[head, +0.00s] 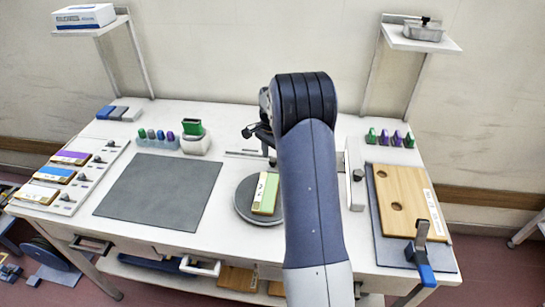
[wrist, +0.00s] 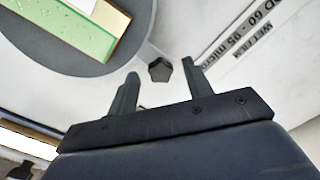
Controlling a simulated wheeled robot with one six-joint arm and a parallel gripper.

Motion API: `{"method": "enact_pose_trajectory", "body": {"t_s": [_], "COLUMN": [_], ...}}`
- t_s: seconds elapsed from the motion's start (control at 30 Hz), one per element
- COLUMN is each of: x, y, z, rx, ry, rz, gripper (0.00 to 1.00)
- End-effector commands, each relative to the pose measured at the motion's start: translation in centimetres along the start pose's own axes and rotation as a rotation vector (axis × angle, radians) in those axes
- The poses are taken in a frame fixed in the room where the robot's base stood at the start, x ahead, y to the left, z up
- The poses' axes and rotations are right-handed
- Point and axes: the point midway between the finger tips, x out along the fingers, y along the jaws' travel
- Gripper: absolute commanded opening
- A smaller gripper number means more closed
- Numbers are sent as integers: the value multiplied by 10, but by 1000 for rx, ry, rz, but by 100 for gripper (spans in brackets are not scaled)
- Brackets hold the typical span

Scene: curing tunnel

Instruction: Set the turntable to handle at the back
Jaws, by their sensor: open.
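The turntable (head: 243,198) is a round dark grey disc on the bench, left of my arm in the head view. A pale green panel with a white label strip (head: 266,192) lies on it. In the wrist view the turntable (wrist: 72,67) fills the upper left, with the green panel's corner on it. A small dark knob (wrist: 160,69), which looks like the handle, sits just off the disc's edge. My gripper (wrist: 160,84) is open, its two fingers either side of and below the knob in the picture. I cannot tell whether they touch it. In the head view my arm hides the knob.
A grey mat (head: 160,190) lies left of the turntable. A rack with colored panels (head: 70,180) stands at far left. A wooden board (head: 400,195) with a blue-handled clamp (head: 424,262) is at right. Small colored tools (head: 390,137) stand behind it. A printed strip (wrist: 245,35) lies right of the knob.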

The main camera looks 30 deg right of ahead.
Motion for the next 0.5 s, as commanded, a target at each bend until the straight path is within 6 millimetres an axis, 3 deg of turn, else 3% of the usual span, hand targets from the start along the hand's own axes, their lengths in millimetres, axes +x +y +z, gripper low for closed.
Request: {"method": "enact_pose_trajectory", "body": {"t_s": [0.3,0.5], "x": [-62,-91], "y": [-1,0], "z": [0,0], "rx": [0,0], "ry": [3,2], "rz": [-4,-2], "gripper": [48,48]}}
